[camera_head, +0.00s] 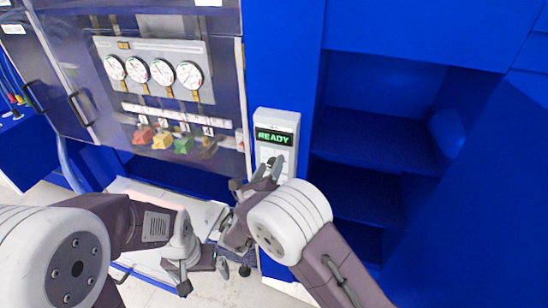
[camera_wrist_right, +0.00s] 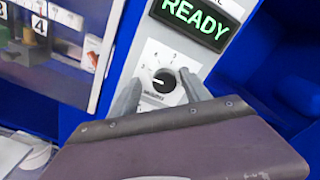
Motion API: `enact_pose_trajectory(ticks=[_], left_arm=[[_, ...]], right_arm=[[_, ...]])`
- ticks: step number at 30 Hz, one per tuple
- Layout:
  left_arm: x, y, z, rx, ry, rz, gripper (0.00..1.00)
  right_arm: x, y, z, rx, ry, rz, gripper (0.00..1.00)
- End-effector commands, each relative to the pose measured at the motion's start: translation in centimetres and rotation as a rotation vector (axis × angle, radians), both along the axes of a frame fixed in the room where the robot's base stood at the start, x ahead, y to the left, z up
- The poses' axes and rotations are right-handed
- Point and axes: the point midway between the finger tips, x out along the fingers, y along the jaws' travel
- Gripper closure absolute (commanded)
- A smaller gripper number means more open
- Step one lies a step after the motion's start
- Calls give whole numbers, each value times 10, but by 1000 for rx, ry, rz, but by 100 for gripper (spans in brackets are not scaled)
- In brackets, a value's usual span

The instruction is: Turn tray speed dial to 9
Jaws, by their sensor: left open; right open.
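The tray speed dial (camera_wrist_right: 163,82) is a black round knob with a white pointer on a white numbered plate, seen in the right wrist view. It sits below a green READY display (camera_wrist_right: 197,20), which also shows in the head view (camera_head: 273,136). My right gripper (camera_wrist_right: 165,93) is open, with one finger on each side of the dial; I cannot tell whether they touch it. In the head view my right gripper (camera_head: 268,172) covers the dial. My left gripper (camera_head: 203,275) is open and empty, low in front of the machine.
Left of the grey control box (camera_head: 291,120) is a panel with several round gauges (camera_head: 163,72) and coloured knobs (camera_head: 162,139) behind a clear door with a black handle (camera_head: 81,108). A pale tray (camera_head: 138,188) lies below. Blue open shelves (camera_head: 375,140) stand at the right.

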Motion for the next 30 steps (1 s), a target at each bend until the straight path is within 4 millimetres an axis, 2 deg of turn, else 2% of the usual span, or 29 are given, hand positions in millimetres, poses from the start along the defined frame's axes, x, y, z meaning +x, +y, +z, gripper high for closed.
enact_pose_trajectory(ticks=[5, 6, 11, 12, 23, 30], left_arm=[[-1, 0, 0, 0, 1, 0, 0], [-1, 0, 0, 0, 1, 0, 0], [-1, 0, 0, 0, 1, 0, 0], [-1, 0, 0, 0, 1, 0, 0], [-1, 0, -5, 0, 1, 0, 0], [-1, 0, -29, 0, 1, 0, 0]], right_arm=[[3, -2, 1, 3, -1, -2, 48], [3, -2, 1, 3, -1, -2, 54], [3, -2, 1, 3, -1, -4, 98], [3, -3, 1, 3, -1, -4, 100], [3, -3, 0, 25, -9, -5, 100], [3, -3, -4, 144, -49, -6, 100]])
